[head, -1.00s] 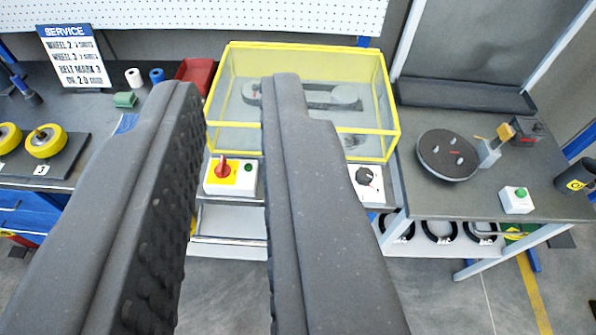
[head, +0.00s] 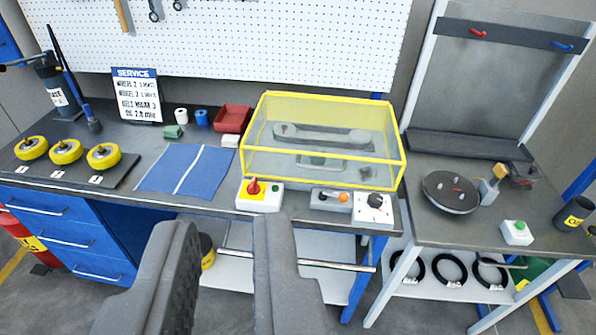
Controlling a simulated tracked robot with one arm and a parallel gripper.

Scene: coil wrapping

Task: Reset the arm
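My gripper (head: 219,228) shows at the bottom centre of the head view as two thick dark grey fingers. The fingers are apart with a clear gap between them, and nothing is held in it. The gripper hangs in front of the bench's front edge, below the yellow-framed clear guard box (head: 322,140). The fingertips look near the control box with the red knob (head: 254,187) in the picture; I cannot tell the distance in depth.
On the left bench are several yellow wheels (head: 66,151), a blue cloth (head: 186,168), a red bin (head: 233,118) and the service sign (head: 135,94). A knob box (head: 373,208) sits at the bench's right front. The right table has a dark turntable (head: 450,192) and a green-button box (head: 517,232).

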